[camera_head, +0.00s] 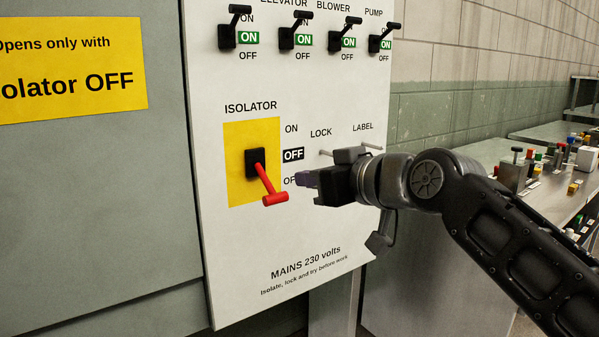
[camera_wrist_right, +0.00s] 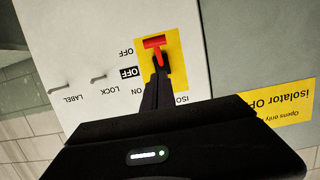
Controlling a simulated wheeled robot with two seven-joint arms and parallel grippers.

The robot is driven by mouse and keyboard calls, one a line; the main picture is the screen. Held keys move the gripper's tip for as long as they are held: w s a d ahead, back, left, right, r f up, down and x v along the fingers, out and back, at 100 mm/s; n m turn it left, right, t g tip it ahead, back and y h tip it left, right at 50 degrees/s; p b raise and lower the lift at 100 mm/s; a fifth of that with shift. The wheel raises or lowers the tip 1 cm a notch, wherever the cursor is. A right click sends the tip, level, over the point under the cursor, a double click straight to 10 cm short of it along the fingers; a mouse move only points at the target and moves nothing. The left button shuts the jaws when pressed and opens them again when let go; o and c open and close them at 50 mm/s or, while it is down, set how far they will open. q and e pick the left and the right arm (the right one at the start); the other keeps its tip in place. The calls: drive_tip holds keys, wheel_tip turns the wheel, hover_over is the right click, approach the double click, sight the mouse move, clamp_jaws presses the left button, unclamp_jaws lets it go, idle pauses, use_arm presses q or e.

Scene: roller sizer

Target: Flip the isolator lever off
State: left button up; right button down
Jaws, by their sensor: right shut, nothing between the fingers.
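The isolator lever (camera_head: 265,182) is red with a T-shaped handle and sits on a yellow plate (camera_head: 239,187) on the white panel. It points down, toward the lower OFF mark, and the indicator (camera_head: 293,155) beside it reads OFF. My right gripper (camera_head: 302,179) is shut and empty, just right of the lever handle and apart from it in the head view. In the right wrist view the red lever (camera_wrist_right: 155,44) shows beyond the fingertips (camera_wrist_right: 160,77); that view is upside down. My left gripper is not in view.
Several black switches, among them one labelled BLOWER (camera_head: 342,36), line the panel top, all pointing up with ON showing. LOCK and LABEL pegs (camera_head: 326,153) stick out right of the lever. A bench (camera_head: 540,185) with small parts stands at right.

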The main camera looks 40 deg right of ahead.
drive_tip(key=s, duration=0.6)
drive_tip(key=shift+s, duration=0.2)
